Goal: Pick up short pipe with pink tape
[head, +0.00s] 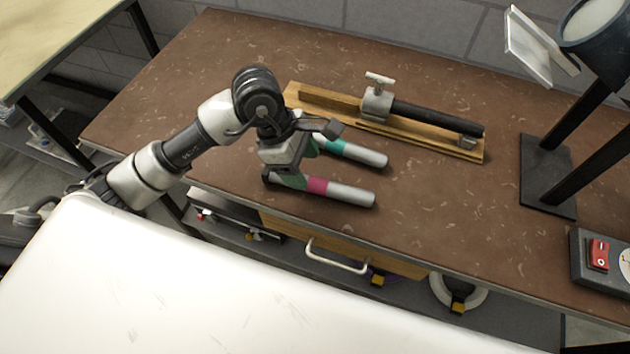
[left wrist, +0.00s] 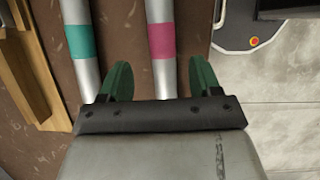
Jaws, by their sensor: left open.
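The short pipe with pink tape (head: 349,194) lies on the brown workbench in the head view, near its front edge. In the left wrist view the pink-taped pipe (left wrist: 161,78) runs down between my two green fingertips. A similar pipe with teal tape (head: 361,153) lies beside it, farther back; it also shows in the left wrist view (left wrist: 80,67), outside the fingers. My left gripper (head: 298,165) is open at the left end of the pink-taped pipe. I cannot tell whether the fingers touch it. My right gripper is not in view.
A wooden jig with a clamp and dark rod (head: 430,115) lies behind the pipes. A black stand (head: 548,160) and a box with a red switch (head: 598,254) are at the right. A drawer (head: 345,245) sits below the bench's front edge. Bench to the right of the pipes is clear.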

